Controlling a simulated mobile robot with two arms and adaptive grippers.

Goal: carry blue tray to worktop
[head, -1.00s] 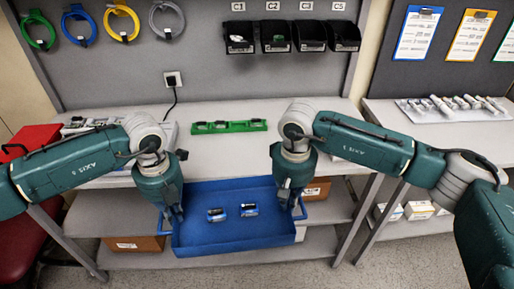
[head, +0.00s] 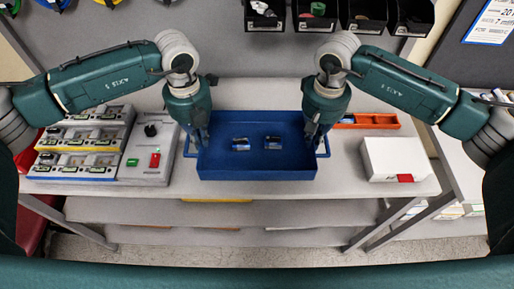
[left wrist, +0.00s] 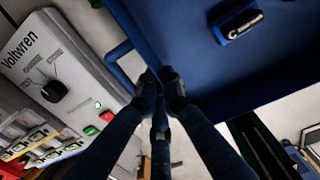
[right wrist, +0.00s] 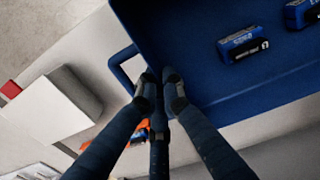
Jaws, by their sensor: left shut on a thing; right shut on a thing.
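The blue tray (head: 258,170) is level in the head view, over the middle of the grey worktop (head: 350,187). I cannot tell whether it touches the top or hangs just above it.
A grey control box (head: 150,150) with a dial and green and red buttons stands close left of the tray. A white box (head: 395,158) and an orange tray (head: 365,121) are to the right. Black bins (head: 312,12) hang behind.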

